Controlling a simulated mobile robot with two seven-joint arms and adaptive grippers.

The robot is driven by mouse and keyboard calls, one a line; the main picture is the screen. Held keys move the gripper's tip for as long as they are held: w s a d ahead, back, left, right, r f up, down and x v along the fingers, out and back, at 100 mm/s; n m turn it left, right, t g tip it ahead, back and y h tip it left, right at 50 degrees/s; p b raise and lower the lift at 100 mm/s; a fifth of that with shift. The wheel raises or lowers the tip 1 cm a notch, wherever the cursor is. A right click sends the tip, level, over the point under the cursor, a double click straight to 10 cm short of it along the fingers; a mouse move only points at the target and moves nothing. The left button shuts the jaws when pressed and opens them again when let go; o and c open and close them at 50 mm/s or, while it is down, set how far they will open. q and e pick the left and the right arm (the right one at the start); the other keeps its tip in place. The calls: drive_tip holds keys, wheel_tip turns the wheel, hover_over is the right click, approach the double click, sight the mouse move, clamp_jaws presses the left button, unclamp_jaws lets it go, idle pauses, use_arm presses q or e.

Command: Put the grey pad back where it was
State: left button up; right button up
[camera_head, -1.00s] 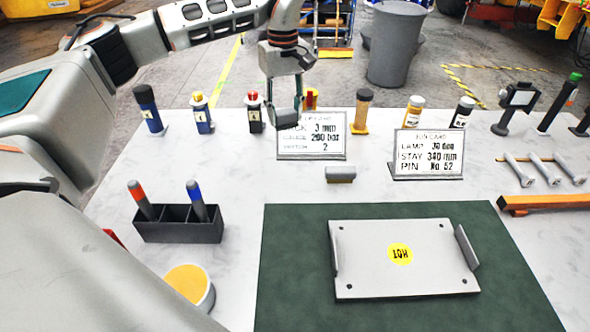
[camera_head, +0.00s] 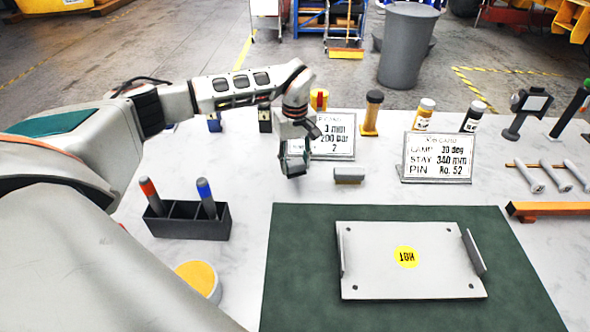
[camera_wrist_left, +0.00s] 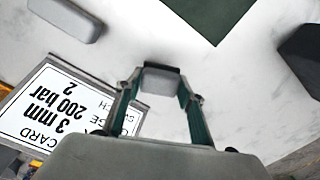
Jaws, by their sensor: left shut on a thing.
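My left gripper (camera_head: 294,166) is in front of the left sign card, over the white table, left of a small grey block with a tan underside (camera_head: 349,175). In the left wrist view the fingers (camera_wrist_left: 158,100) are shut on a small grey pad (camera_wrist_left: 161,80), which sits between the fingertips. In the head view the pad is hard to make out against the gripper. The grey block on the table also shows in the wrist view (camera_wrist_left: 66,18), apart from the fingers. My right gripper is not in view.
The left sign card (camera_head: 333,136) stands close behind the gripper, the right card (camera_head: 437,157) farther right. A black holder (camera_head: 187,222) with two markers is at left. A grey plate (camera_head: 400,275) lies on the green mat (camera_head: 300,290). White table between holder and mat is clear.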

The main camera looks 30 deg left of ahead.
sight(295, 170)
use_arm(q)
drive_tip(key=shift+f, duration=1.5)
drive_tip(key=shift+f, duration=0.15)
drive_tip(key=o, duration=1.1)
drive_tip(key=shift+c, duration=0.2)
wheel_tip(295, 170, up, 12)
drive_tip(key=shift+r+b, duration=0.2)
drive_tip(key=shift+b, duration=0.15)
